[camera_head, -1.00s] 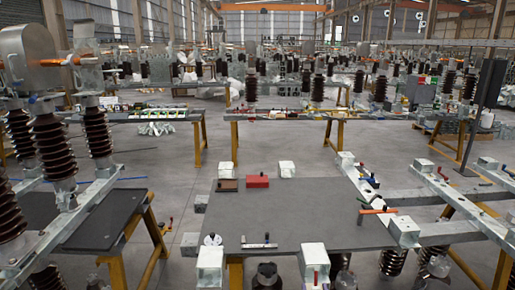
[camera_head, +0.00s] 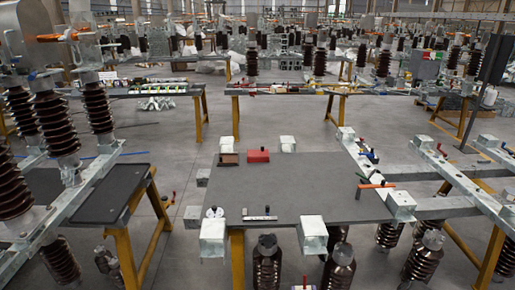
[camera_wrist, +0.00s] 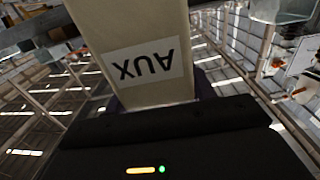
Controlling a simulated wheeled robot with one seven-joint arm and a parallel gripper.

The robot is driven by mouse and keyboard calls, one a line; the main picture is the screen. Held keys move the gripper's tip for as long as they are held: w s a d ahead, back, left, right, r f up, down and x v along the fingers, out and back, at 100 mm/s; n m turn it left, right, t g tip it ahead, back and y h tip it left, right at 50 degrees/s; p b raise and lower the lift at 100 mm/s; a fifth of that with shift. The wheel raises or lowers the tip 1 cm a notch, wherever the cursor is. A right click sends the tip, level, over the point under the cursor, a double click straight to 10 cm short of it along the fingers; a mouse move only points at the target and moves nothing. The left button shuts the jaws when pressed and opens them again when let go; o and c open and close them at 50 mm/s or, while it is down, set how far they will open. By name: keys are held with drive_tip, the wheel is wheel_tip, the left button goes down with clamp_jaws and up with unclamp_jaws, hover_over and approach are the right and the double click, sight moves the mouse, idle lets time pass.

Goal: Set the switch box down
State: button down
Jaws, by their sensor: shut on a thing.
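The switch box (camera_wrist: 135,45) is a beige box with a white label reading AUX, upside down in the wrist view. It fills the upper middle of that view and stands out from my dark gripper (camera_wrist: 165,135). My gripper is shut on it. The fingertips and the box's far end are hidden or out of frame. Neither my gripper nor the switch box shows in the head view.
In the head view a grey tabletop (camera_head: 300,190) stands ahead, mostly bare. A red box (camera_head: 258,155) and a brown box (camera_head: 229,159) lie at its back left. Metal beams with insulators flank it. Small tools lie along its front and right edges.

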drive_tip(key=shift+s+f, duration=0.15)
drive_tip(key=shift+s, duration=0.55)
drive_tip(key=shift+s+f, duration=0.1)
drive_tip(key=shift+s, duration=0.55)
idle(0.3)
drive_tip(key=shift+a, duration=0.1)
idle(0.4)
drive_tip(key=shift+w, duration=0.1)
idle(0.5)
idle(0.5)
